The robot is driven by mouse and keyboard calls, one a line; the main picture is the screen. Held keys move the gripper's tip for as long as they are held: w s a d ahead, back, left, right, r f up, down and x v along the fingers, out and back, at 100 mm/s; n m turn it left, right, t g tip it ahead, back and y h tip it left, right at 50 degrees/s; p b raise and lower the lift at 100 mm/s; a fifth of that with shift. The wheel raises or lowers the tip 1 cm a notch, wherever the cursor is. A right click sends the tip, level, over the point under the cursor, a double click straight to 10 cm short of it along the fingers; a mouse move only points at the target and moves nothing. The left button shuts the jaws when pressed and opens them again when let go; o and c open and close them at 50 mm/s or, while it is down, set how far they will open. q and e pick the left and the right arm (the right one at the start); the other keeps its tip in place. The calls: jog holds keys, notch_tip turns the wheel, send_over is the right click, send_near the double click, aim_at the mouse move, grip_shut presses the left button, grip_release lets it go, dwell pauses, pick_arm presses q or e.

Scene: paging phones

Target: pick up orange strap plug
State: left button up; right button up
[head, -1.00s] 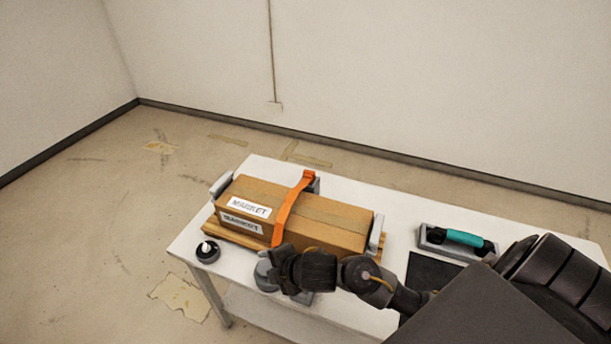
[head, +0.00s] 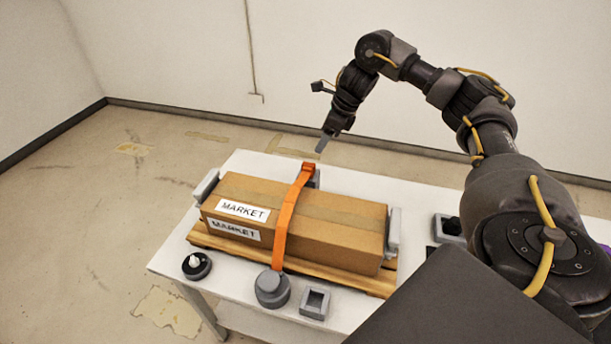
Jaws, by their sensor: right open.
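An orange strap (head: 288,213) runs across the top of a brown cardboard box (head: 335,222) with MARKET labels and down its near side. Its far end is at the box's back edge, by a grey bracket. I cannot make out a separate plug on it. My right gripper (head: 322,144) is open, pointing down, in the air above and beyond the box's back edge, slightly right of the strap's far end. It is empty and apart from the strap. My left gripper is not in view.
The box lies on a wooden pallet (head: 350,278) on a white table (head: 180,262). In front are a round grey housing (head: 272,290), a square grey socket (head: 314,303) and a black round knob (head: 197,265). A grey end post (head: 393,232) stands right. My arm covers the table's right side.

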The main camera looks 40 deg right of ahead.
send_over(309, 165)
jog(key=s+d, duration=0.2)
jog(key=f, duration=0.5)
jog(key=shift+w+a, duration=0.2)
jog(key=shift+a, duration=0.1)
jog(key=p+x, duration=0.2)
jog(key=x, duration=0.2)
jog(key=shift+f+p, duration=0.3)
jog(key=shift+p, duration=0.1)
jog(key=shift+w+a+f, duration=0.1)
jog(key=shift+f, duration=0.15)
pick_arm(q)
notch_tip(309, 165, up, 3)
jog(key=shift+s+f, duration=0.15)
pick_arm(e)
jog(key=c, duration=1.1)
